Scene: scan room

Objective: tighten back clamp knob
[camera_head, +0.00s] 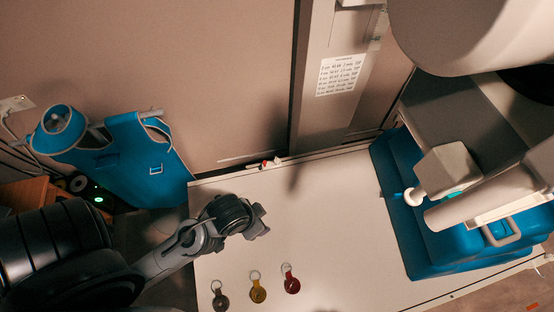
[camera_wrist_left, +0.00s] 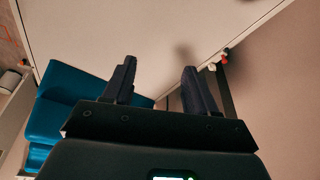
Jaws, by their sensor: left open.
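My left gripper (camera_head: 260,220) is over the white table (camera_head: 330,215), left of its middle, open and empty. In the left wrist view its two dark fingers (camera_wrist_left: 158,85) stand apart with only table surface and edge between them. A small red-and-white fitting (camera_head: 267,163) sits at the table's back edge, beyond the gripper and apart from it. It also shows in the left wrist view (camera_wrist_left: 222,58), right of the fingers. A white round knob (camera_head: 411,197) projects from the equipment at right. I cannot tell which is the back clamp knob. My right gripper is not in view.
Blue padding (camera_head: 408,240) and a large pale machine (camera_head: 465,110) fill the right. A blue apron (camera_head: 150,165) hangs at left. The table's middle is clear.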

